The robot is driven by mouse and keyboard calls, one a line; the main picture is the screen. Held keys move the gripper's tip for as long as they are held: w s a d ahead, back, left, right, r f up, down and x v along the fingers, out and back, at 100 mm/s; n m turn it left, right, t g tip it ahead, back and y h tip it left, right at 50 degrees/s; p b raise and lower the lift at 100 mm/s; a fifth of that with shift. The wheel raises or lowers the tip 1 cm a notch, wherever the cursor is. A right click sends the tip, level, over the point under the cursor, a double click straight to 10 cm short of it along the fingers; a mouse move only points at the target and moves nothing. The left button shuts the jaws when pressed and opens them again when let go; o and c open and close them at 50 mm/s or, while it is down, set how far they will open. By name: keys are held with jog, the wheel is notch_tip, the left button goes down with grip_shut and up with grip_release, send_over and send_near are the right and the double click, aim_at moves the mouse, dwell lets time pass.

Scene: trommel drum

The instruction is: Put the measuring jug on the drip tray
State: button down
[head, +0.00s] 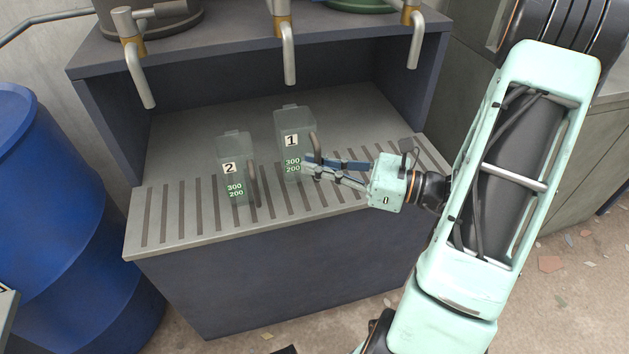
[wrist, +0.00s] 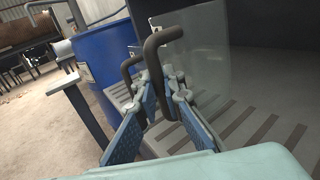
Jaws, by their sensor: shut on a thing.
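A clear measuring jug marked 1 (head: 290,143) stands upright at the slotted drip tray (head: 185,234); I cannot tell whether its base touches the slats. My gripper (head: 310,167) reaches in from the right, with its blue fingers shut on the jug's dark handle. In the wrist view my gripper (wrist: 160,85) has the handle (wrist: 150,60) between its fingers, with the jug's clear wall (wrist: 205,60) behind. A second clear jug marked 2 (head: 232,165) stands upright on the tray to the left, apart from jug 1. Its dark handle faces right.
Three metal taps hang above the tray from a shelf (head: 210,45), including the middle tap (head: 288,55). A blue barrel (head: 60,210) stands at the left. The tray's right part and left end are clear. Debris lies on the floor at right.

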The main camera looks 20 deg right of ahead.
aim_at(315, 178)
jog(key=f+b, duration=0.1)
jog(key=f, duration=0.1)
jog(key=w+f, duration=0.1)
jog(key=f, duration=0.1)
jog(key=shift+a+f+b, duration=0.1)
jog(key=shift+b, duration=0.25)
jog(key=shift+s, duration=0.1)
jog(key=c, duration=2)
grip_release()
jog(key=shift+c, duration=0.2)
jog(key=shift+r, duration=0.2)
jog(key=p+v, duration=0.3)
jog(key=v, duration=0.9)
jog(key=shift+a+f, duration=0.1)
